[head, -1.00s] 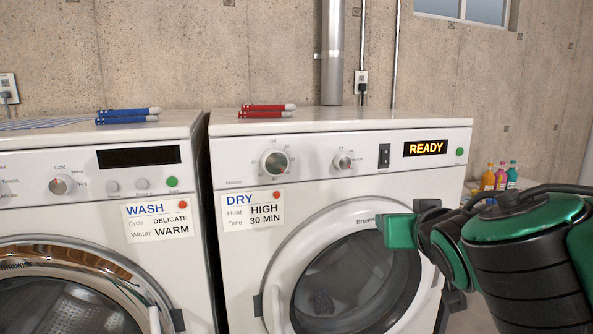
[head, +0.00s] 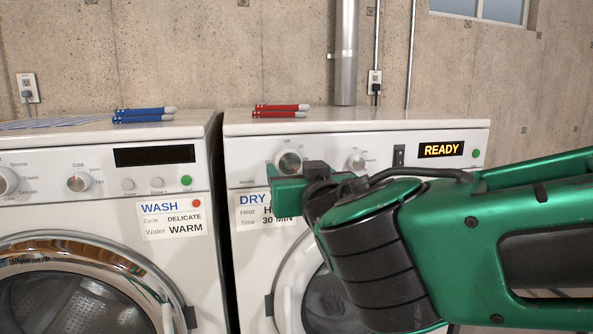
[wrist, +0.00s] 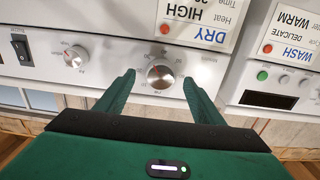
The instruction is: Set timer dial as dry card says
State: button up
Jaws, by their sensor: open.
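My gripper (head: 285,187) is open in front of the panel. In the wrist view its fingers flank the large dial (wrist: 160,77); contact cannot be told.
The display (head: 441,149) reads READY, beside a black switch (head: 398,155) and a green button (head: 476,153). The washer with its WASH card (head: 171,218) stands to the left. Red pens (head: 281,111) and blue pens (head: 144,115) lie on top of the machines.

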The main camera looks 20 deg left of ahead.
aim_at(289, 162)
jog(key=shift+x, duration=1.35)
jog(key=c, duration=1)
jog(key=shift+w+d+n, duration=0.1)
jog(key=shift+d+n, duration=0.05)
jog(key=shift+n, duration=0.75)
jog(key=shift+c, duration=0.2)
jog(key=o, duration=1)
jog(key=shift+o, duration=0.2)
